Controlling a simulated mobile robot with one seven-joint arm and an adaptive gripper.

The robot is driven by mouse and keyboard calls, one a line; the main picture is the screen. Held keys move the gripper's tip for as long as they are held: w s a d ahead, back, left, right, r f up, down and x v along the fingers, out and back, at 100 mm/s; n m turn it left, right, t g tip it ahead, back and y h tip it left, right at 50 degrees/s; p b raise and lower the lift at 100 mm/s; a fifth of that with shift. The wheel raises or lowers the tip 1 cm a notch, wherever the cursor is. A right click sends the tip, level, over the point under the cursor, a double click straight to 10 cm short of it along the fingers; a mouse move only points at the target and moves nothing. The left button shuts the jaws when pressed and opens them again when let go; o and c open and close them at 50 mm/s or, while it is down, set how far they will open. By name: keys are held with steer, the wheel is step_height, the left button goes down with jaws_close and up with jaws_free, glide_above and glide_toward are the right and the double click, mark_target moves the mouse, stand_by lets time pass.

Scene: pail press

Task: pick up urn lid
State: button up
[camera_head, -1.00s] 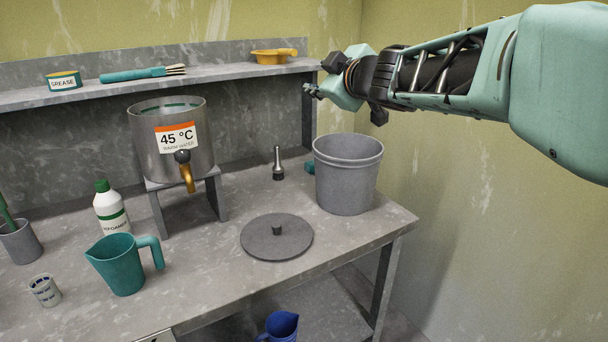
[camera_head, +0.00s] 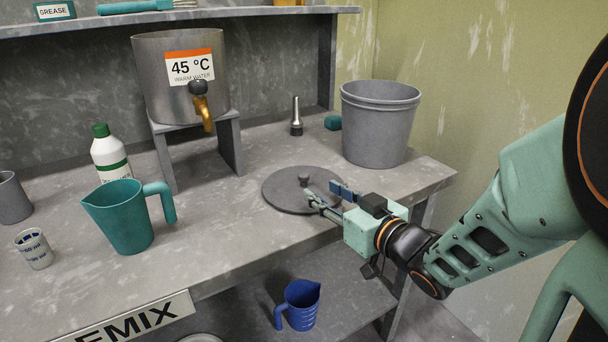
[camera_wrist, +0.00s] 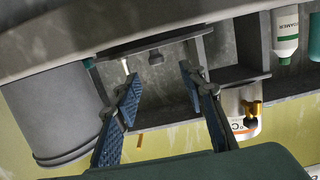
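The urn lid (camera_head: 285,196), a flat dark grey disc with a small knob (camera_head: 304,179) at its centre, lies on the bench near its front edge. My gripper (camera_head: 322,193) is at the right side of the lid, fingers pointing left toward the knob. It is open and empty. In the wrist view the lid (camera_wrist: 125,47) is seen nearly edge-on. Its knob (camera_wrist: 155,58) shows beyond the gap between the two blue-padded fingers of my gripper (camera_wrist: 160,75), apart from both. The steel urn (camera_head: 150,75) stands on a stand behind, labelled 45 °C.
A grey bucket (camera_head: 378,130) stands behind and right of my gripper. A teal jug (camera_head: 125,220), a white bottle (camera_head: 110,158) and a small cup (camera_head: 34,250) stand at left. A blue jug (camera_head: 301,308) is on the lower shelf. The bench between teal jug and lid is clear.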

mark_target(306, 180)
steer(key=x, duration=0.5)
steer(key=shift+w+f+b, duration=0.1)
steer(key=shift+b, duration=0.2)
steer(key=x, duration=0.2)
steer(key=b+x, duration=0.1)
steer(key=x, duration=0.2)
steer(key=shift+w+d, duration=0.2)
steer(key=shift+w, duration=0.05)
jaws_close()
